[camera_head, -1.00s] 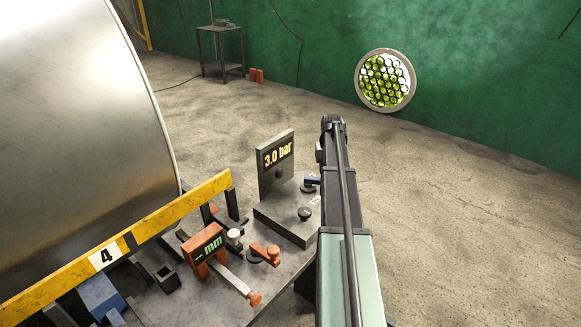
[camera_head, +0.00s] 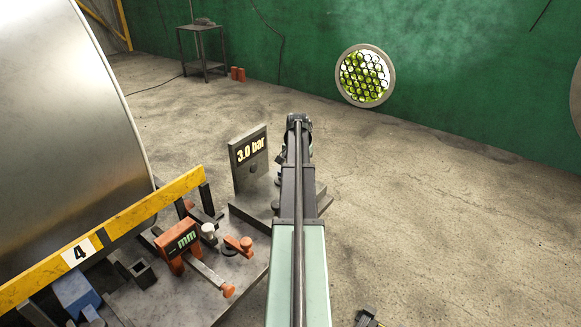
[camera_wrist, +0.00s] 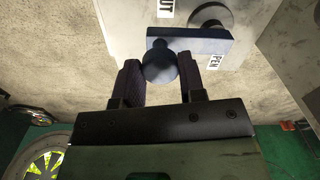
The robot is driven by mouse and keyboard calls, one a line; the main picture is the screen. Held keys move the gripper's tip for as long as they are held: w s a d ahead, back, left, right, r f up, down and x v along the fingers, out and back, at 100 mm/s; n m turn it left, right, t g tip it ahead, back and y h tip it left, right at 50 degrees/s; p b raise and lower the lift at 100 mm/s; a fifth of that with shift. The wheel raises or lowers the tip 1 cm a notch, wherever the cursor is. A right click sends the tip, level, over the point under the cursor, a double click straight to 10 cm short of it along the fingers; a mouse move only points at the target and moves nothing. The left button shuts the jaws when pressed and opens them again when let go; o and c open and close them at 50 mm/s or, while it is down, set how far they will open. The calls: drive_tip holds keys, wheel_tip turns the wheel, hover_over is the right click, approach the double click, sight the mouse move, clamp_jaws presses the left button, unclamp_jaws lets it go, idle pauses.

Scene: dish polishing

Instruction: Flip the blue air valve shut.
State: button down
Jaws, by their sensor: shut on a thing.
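The blue air valve (camera_wrist: 205,42) shows in the wrist view as a dark blue bar with a round knob at its left end. Its right part lies beside a label reading "PEN", partly covered. A second label, cut off to "UT", is at the top edge. My gripper (camera_wrist: 158,72) has its two fingers on either side of the knob and is shut on it. In the head view my gripper (camera_head: 299,120) is at the far end of my arm, which hides most of the valve beside the 3.0 bar display (camera_head: 250,150).
In the head view a red mm gauge (camera_head: 178,243) and a red handle (camera_head: 238,245) stand on the bench, left of my arm. A large metal dish (camera_head: 60,110) fills the left. Floor to the right is mostly clear.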

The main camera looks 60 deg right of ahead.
drive_tip(key=c, duration=0.7)
unclamp_jaws()
drive_tip(key=shift+r, duration=0.15)
wheel_tip(320, 180, up, 11)
drive_tip(key=p, duration=1.1)
drive_tip(key=shift+f, duration=0.25)
